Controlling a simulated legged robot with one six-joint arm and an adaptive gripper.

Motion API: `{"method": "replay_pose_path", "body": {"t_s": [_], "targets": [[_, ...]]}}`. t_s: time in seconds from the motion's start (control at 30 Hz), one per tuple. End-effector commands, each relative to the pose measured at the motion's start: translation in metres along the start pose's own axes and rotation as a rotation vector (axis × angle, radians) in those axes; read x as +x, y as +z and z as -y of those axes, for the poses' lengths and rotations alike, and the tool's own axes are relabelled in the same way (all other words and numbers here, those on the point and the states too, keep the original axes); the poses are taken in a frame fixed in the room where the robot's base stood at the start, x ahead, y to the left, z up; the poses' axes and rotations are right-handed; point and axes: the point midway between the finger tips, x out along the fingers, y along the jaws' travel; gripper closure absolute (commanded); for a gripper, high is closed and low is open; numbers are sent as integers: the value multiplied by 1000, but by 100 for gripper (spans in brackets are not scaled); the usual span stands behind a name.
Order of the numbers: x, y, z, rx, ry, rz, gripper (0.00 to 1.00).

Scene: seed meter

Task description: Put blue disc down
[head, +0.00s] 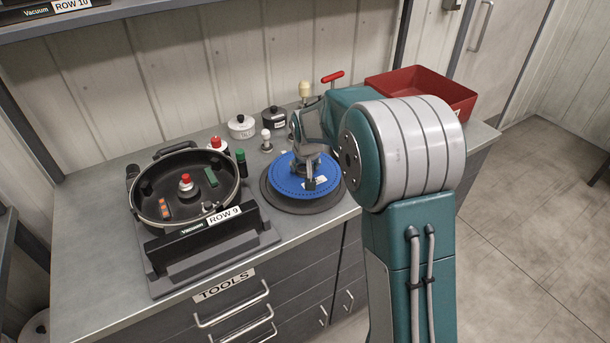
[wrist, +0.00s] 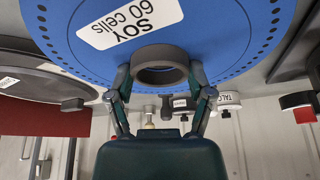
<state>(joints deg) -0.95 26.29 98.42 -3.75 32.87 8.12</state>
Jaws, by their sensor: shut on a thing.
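The blue disc (head: 291,184) lies flat over a dark round pad (head: 278,204) on the worktop. I cannot tell whether disc and pad touch. In the wrist view the disc (wrist: 222,38) fills the top, with a white label reading "SOY 60 cells" and small holes along its rim. My gripper (head: 308,160) is above the disc's right part. In the wrist view my gripper (wrist: 161,82) is shut on the grey ring-shaped hub (wrist: 160,54) of the disc, one finger on each side. My arm hides some of the worktop behind the disc.
A round seed meter housing (head: 157,214) with a red-topped hub stands left, behind a "ROW 9" vacuum bar (head: 190,238). White (head: 241,126) and dark (head: 274,118) pots stand behind the disc. A red bin (head: 425,88) is at the back right. Clear worktop lies at the front left.

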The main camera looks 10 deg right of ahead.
Motion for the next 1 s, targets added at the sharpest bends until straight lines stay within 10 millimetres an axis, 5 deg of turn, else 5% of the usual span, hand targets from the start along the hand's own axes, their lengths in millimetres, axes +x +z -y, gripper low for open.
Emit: {"method": "replay_pose_path", "body": {"t_s": [0.37, 0.67, 0.7, 0.77, 1.0], "targets": [[39, 7, -3, 1, -1, 1, 78], [41, 8, -2, 0, -1, -1, 78], [42, 8, -2, 0, -1, -1, 28], [42, 8, -2, 0, -1, -1, 1], [41, 8, -2, 0, -1, -1, 0]]}}
